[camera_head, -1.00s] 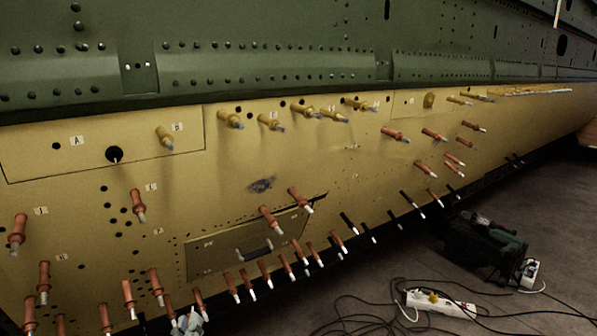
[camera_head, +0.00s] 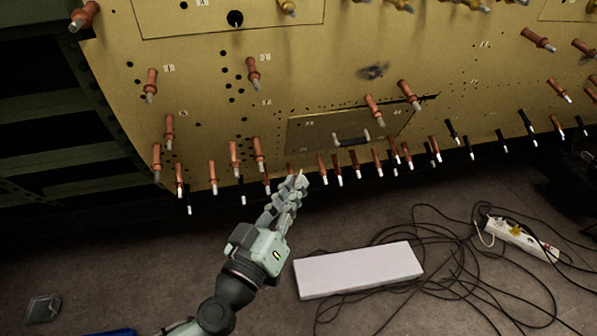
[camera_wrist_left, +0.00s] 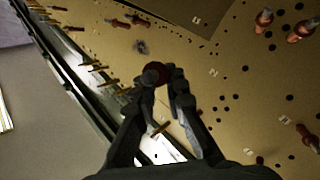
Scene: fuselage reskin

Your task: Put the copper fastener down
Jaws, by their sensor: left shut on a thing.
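My left gripper (camera_head: 297,183) reaches up to the lower edge of the yellow skin panel (camera_head: 330,75). In the left wrist view the fingertips close around a dark reddish copper fastener (camera_wrist_left: 156,71). The fingers hide most of this fastener, and I cannot tell whether it sits in a hole or is free of the panel. Other copper fasteners stand in the panel, such as one at the left (camera_head: 151,86) and one right of the gripper (camera_head: 322,168). My right gripper is not in view.
A white flat-topped box (camera_head: 358,270) stands on the floor right of my left arm. Loose black cables (camera_head: 450,285) and a white power strip (camera_head: 522,239) lie to its right. Black fasteners (camera_head: 468,147) also line the panel's lower edge. A clear tray (camera_head: 42,308) lies at the lower left.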

